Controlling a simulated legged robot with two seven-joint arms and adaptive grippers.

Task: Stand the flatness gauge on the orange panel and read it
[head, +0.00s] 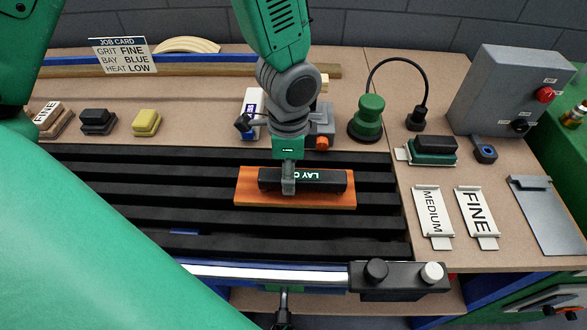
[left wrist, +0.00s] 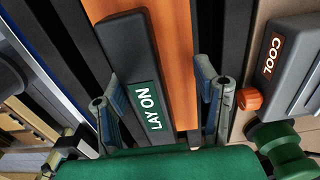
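The flatness gauge is a black bar (head: 328,181) with a green "LAY ON" label. It lies lengthwise on the orange panel (head: 325,201), which rests on the black slats. My left gripper (head: 289,187) is over the middle of the gauge, pointing down. In the left wrist view, the gauge (left wrist: 135,60) lies between its spread fingers (left wrist: 160,100), with bare orange panel (left wrist: 180,60) showing between the gauge and the right finger. The gripper is open. No reading is legible on the gauge. My right gripper is not in view.
A grey box with an orange knob (head: 321,128), marked COOL in the left wrist view (left wrist: 285,60), stands just behind the panel. A green round tool (head: 367,118) is behind right. A silver-edged bar (head: 270,273) crosses the front. MEDIUM (head: 432,212) and FINE (head: 477,212) plates lie right.

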